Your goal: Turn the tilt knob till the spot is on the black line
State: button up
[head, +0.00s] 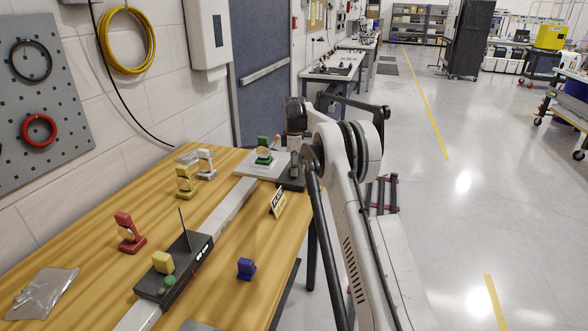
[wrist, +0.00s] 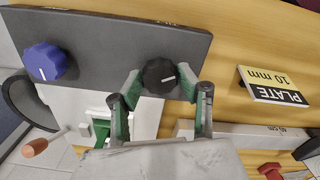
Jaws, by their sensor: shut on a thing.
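My gripper (wrist: 158,82) is shut on this knob, one green-padded finger on each side. A blue knob (wrist: 44,62) with a white mark stands apart at the panel's left end. I cannot tell from labels which knob is for tilt. In the head view, a green mount (head: 264,146) stands on a pale plate (head: 250,165) beside the dark panel (head: 292,178). My gripper is mostly hidden there. I cannot make out the spot or the black line.
A sign reading PLATE 10 mm (wrist: 273,87) stands right of the knob. On the wooden table (head: 225,285) are a grey rail (head: 228,208), a dark box (head: 176,278) with a thin upright piece, and red (head: 128,232), yellow (head: 186,184) and blue (head: 246,268) mounts.

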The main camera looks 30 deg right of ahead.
dwell(0.4)
jog(key=o, duration=1.1)
notch_tip(320, 180, up, 12)
jog(key=shift+r, duration=0.1)
